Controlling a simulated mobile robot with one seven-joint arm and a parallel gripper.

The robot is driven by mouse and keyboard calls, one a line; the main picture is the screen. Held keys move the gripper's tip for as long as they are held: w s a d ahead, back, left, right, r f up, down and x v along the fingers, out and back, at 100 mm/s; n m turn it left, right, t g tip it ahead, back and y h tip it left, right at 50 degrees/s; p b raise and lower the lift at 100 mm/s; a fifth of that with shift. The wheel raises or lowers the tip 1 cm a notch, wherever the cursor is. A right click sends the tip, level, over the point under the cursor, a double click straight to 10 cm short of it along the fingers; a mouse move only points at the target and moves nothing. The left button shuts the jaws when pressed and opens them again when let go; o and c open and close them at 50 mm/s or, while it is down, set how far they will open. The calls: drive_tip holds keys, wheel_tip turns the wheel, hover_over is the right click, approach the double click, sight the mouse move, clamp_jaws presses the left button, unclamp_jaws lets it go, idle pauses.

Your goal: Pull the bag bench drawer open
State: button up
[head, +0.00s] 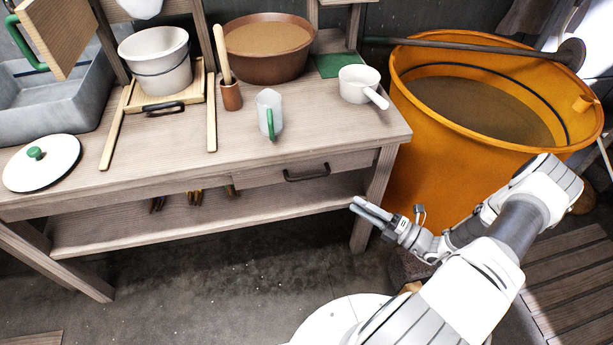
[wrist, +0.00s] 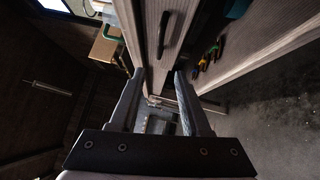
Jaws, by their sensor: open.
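The bag bench (head: 330,120) is a wooden table with a lower shelf. Its drawer (head: 262,178) sits in the right part of the front and looks flush with it. A dark bar handle (head: 307,174) is fixed on the drawer front; in the wrist view the handle (wrist: 163,34) lies ahead of the fingers. My gripper (head: 358,206) is in front of the bench's right leg, to the right of and lower than the handle in the head view.
A large orange tub (head: 420,160) with a pole across it stands right of the bench. On top are a brown basin (head: 268,66), a white jug (head: 269,110) and a white dipper (head: 360,84). Several tools (head: 195,197) lie on the lower shelf. The floor before the bench is clear.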

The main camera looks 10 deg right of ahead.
sight(308, 177)
drive_tip(key=b+x, duration=0.1)
drive_tip(key=x, duration=1.6)
drive_tip(key=shift+s, duration=0.1)
clamp_jaws()
idle(0.7)
